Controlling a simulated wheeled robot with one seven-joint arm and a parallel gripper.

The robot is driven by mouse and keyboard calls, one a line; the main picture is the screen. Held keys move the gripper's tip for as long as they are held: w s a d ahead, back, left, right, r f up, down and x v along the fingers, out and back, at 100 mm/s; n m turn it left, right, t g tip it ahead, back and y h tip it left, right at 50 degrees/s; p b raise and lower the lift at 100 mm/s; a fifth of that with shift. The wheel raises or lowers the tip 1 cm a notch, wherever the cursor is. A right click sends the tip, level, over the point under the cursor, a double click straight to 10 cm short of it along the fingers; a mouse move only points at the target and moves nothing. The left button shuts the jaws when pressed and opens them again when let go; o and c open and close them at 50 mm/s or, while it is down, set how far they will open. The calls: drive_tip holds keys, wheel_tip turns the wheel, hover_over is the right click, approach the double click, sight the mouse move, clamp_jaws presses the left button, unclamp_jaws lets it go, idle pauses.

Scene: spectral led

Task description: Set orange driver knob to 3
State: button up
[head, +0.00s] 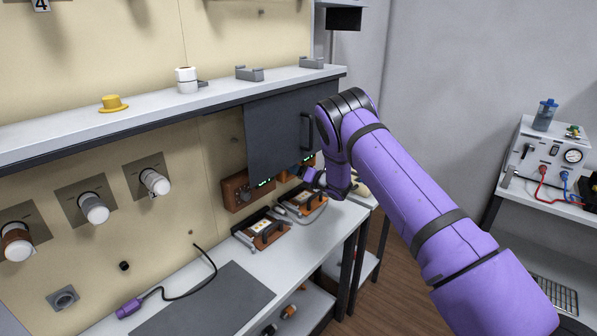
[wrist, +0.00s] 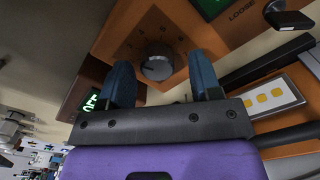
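The orange driver (wrist: 165,35) fills the upper middle of the wrist view. Its round grey knob (wrist: 157,60) sits on the front face, with small dark numbers in an arc around it. I cannot read the knob's setting. My gripper (wrist: 158,68) is open, with one blue finger on each side of the knob and visible gaps to it. The fingers look apart from the knob; their depth relative to it is unclear. In the head view the orange driver (head: 307,161) is mostly hidden by my purple arm and a dark hanging panel.
A brown box (head: 238,190) with a green display stands left of the orange driver. The dark panel (head: 280,130) with a handle hangs above. Trays with black handles (head: 262,232) lie on the bench in front. A dark mat (head: 215,303) lies nearer.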

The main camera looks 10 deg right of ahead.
drive_tip(key=shift+r, duration=0.1)
drive_tip(key=v, duration=1)
drive_tip(key=shift+s+d, duration=0.2)
drive_tip(key=shift+s, duration=0.1)
idle(0.4)
